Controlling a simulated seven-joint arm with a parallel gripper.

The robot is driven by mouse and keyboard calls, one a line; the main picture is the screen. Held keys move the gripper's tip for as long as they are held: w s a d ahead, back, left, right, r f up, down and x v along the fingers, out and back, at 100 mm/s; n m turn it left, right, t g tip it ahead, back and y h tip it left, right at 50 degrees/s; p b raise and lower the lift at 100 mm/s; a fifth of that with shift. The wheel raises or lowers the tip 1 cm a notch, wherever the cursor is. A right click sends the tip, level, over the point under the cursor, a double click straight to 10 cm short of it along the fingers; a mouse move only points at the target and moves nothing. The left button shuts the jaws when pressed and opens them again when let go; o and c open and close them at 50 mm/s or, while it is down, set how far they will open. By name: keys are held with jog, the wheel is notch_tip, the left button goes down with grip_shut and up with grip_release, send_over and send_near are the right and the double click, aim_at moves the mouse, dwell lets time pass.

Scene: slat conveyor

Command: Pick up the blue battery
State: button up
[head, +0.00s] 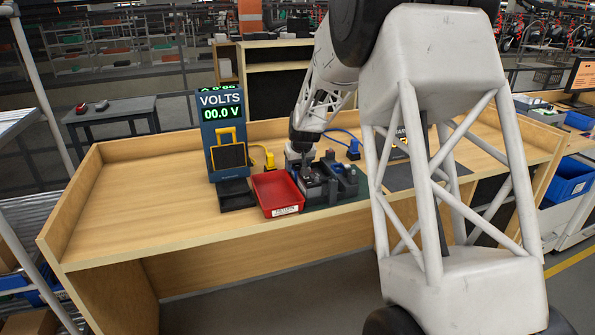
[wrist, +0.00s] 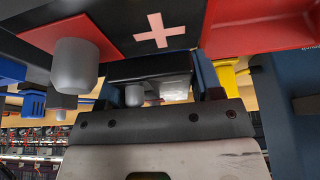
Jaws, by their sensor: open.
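My gripper (head: 299,157) is low over the workbench, among the parts behind the red tray. In the wrist view its open fingers (wrist: 157,80) stand on either side of a dark block with grey post-like parts, with blue edges showing near the fingers. I cannot tell whether they touch it. A black top with a white plus mark (wrist: 160,30), a red pad and a grey post is very near the wrist camera. In the head view, dark blocks with some blue (head: 345,178) sit right of my gripper. I cannot tell for certain which is the blue battery.
The red tray (head: 277,193) is just left of the blocks. A blue volt meter stand (head: 221,120) reading 00.0 V is further left. A yellow plug (head: 268,157) and a blue plug (head: 353,150) with cables lie behind. The bench's left side is clear.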

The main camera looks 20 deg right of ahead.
dwell(0.5)
jog(key=c, duration=0.7)
jog(key=shift+r, duration=0.15)
notch_tip(320, 180, up, 10)
jog(key=shift+f, duration=0.1)
dwell(0.8)
